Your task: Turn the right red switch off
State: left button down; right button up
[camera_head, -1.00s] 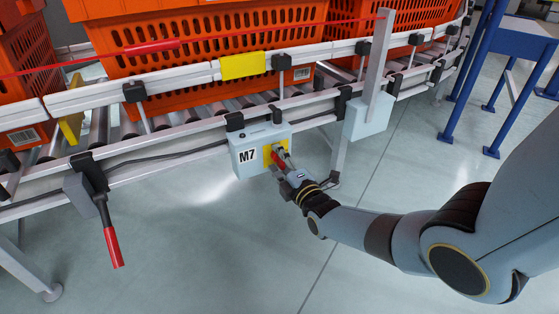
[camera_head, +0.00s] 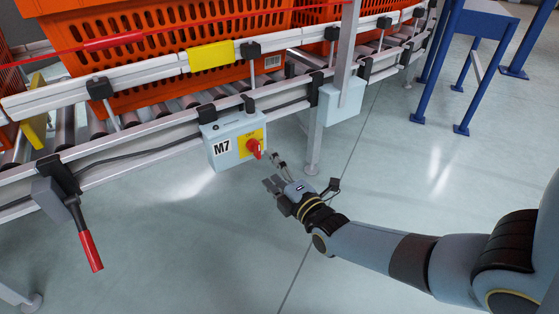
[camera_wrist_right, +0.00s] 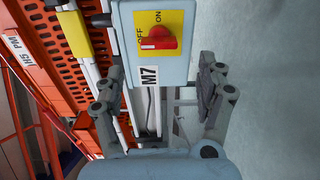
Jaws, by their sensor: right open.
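The red switch (camera_head: 254,148) is a rotary knob on a yellow plate on the grey M7 box (camera_head: 222,160), fixed to the conveyor's side rail. The wrist view shows the red knob (camera_wrist_right: 158,38) with OFF and ON printed on the plate; its long side lies level there, with one end toward OFF. My right gripper (camera_head: 274,172) is open and empty, just right of and below the knob in the head view, apart from it. In the wrist view the open fingers (camera_wrist_right: 157,74) lie below the knob, one to each side. My left gripper is not in view.
A lever with a red handle (camera_head: 90,251) hangs from the rail at left. Orange totes (camera_head: 170,55) stand on the roller conveyor. A grey post with a box (camera_head: 342,100) is right of the M7 box. A blue stand (camera_head: 470,60) is at upper right. The floor between is clear.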

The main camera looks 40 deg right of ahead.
jog(key=shift+s+a, duration=0.15)
jog(key=shift+s, duration=0.7)
jog(key=shift+s+a, duration=0.1)
jog(key=shift+s, duration=0.75)
